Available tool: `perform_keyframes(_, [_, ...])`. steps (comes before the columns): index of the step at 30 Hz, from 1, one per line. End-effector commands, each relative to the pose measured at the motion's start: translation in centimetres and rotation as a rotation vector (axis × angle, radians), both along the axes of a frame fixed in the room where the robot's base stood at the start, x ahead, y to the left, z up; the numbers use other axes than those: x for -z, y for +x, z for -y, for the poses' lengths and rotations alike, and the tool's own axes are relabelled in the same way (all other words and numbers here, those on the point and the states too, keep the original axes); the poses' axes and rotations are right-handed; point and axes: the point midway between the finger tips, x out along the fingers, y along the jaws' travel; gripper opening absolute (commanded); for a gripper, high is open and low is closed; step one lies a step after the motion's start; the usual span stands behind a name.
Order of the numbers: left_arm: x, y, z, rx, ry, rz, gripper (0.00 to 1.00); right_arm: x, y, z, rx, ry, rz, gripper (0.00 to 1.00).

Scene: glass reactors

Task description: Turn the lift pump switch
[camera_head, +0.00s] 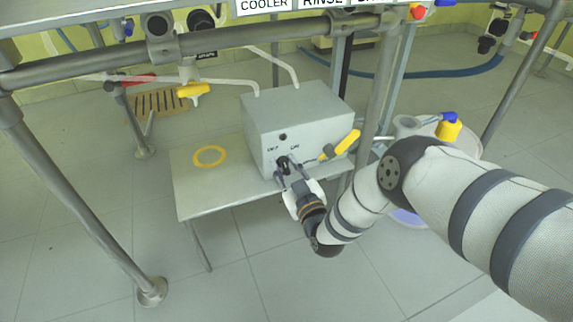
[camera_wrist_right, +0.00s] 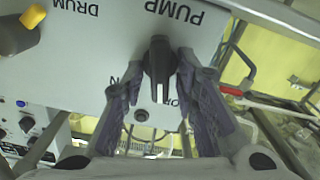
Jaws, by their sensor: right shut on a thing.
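The lift pump switch is a black rotary knob (camera_wrist_right: 159,62) on the front of a grey box (camera_head: 300,112). In the wrist view it carries a white mark and sits by the upside-down word PUMP; the nearby ON and OFF labels are partly covered. My right gripper (camera_head: 284,170) reaches the box front from the right. In the wrist view its two fingers (camera_wrist_right: 160,76) lie on either side of the knob, shut on it. In the head view the fingers largely hide the knob. My left gripper is not in view.
The box stands on a low grey table (camera_head: 200,190) with a yellow ring (camera_head: 209,156) on its top. A yellow-handled valve (camera_head: 345,144) sticks out right of the switch. Metal frame pipes (camera_head: 75,200) stand around. A small round dark fitting (camera_wrist_right: 141,115) is near the knob.

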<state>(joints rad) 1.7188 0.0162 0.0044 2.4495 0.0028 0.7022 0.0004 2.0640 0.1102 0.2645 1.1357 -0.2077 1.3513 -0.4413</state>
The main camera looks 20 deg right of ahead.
Motion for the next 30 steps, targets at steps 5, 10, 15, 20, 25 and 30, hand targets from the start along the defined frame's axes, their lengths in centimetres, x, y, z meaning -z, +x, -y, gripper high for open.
perform_keyframes(5, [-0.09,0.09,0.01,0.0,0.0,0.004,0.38,0.31,-0.18,-0.1,-0.002,-0.052,-0.006,0.0])
perform_keyframes(10, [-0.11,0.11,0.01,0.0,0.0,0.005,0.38,0.37,-0.2,-0.07,-0.002,-0.074,-0.006,0.0])
perform_keyframes(15, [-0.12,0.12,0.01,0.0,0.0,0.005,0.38,0.42,-0.21,-0.06,-0.001,-0.079,-0.007,0.0])
perform_keyframes(20, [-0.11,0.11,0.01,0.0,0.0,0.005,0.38,0.45,-0.22,-0.05,-0.001,-0.078,-0.008,0.0])
perform_keyframes(25, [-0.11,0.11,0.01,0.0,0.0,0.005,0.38,0.41,-0.2,-0.03,0.0,-0.078,-0.007,0.33])
perform_keyframes(30, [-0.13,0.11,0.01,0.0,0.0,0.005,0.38,0.26,-0.12,-0.03,0.0,-0.078,-0.004,0.33])
